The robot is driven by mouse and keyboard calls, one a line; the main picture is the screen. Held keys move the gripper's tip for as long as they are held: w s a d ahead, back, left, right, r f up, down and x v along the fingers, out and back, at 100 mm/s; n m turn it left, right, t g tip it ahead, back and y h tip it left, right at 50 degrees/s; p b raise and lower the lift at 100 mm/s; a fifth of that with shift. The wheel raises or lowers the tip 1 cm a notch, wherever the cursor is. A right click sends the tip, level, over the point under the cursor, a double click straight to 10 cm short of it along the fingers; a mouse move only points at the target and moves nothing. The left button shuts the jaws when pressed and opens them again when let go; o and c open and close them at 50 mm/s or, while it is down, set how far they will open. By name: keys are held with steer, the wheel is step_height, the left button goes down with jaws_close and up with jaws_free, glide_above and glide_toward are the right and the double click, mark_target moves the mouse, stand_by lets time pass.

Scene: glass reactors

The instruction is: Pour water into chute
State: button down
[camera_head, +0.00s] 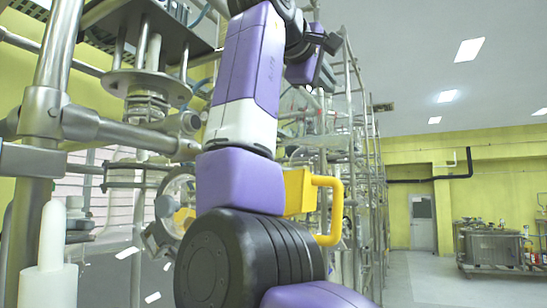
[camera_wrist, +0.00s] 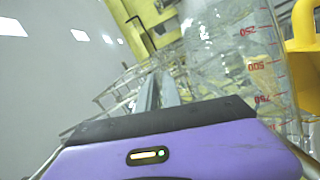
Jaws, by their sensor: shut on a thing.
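A clear glass vessel (camera_wrist: 250,62) with red marks reading 250, 500 and 750 fills the right of the wrist view, close beside my gripper (camera_wrist: 157,88). My gripper's fingers are shut on this glass vessel; the exact point of contact is hard to see. The water level inside it cannot be made out. In the head view my arm reaches up, and its purple end is at top centre, with the fingers and vessel not clearly visible against the glassware behind. I cannot pick out the chute for certain in either view.
A steel frame with a flange and glass parts (camera_head: 147,84) stands close on the left. Metal scaffolding with glassware (camera_head: 350,130) rises behind my arm. A yellow handle (camera_head: 335,212) sticks out beside my arm. A steel tank (camera_head: 492,246) stands far right, with open floor before it.

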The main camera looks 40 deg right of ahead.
steer(key=shift+w+a+r+n+h+p, duration=0.3)
steer(key=shift+w+a+r+n+p, duration=0.2)
steer(key=shift+w+r+n, duration=0.2)
stand_by(1.1)
steer(key=shift+w+a+r+n+h+p, duration=0.2)
steer(key=shift+w+a+r+n+p, duration=0.1)
steer(key=shift+w+a+n+p, duration=0.15)
steer(key=shift+w+a+r+n+h+p, duration=0.2)
steer(key=shift+w+r+n, duration=0.15)
steer(key=shift+w, duration=0.15)
stand_by(0.4)
steer(key=s+d+f+m+b, duration=0.1)
steer(key=s+f+m+b, duration=0.1)
steer(key=s+d+y, duration=0.1)
steer(key=s, duration=0.1)
steer(key=shift+d+f+m+b, duration=0.35)
steer(key=shift+f+m+b, duration=0.05)
steer(key=shift+s+d+f+m, duration=0.2)
steer(key=shift+s+d+m, duration=0.1)
steer(key=shift+s+d, duration=0.15)
steer(key=s+d+f+m+t+y, duration=0.4)
steer(key=s+d+f+m+y, duration=0.2)
steer(key=s+f+m, duration=0.4)
steer(key=shift+d+f+m, duration=0.4)
steer(key=shift+d+f, duration=0.1)
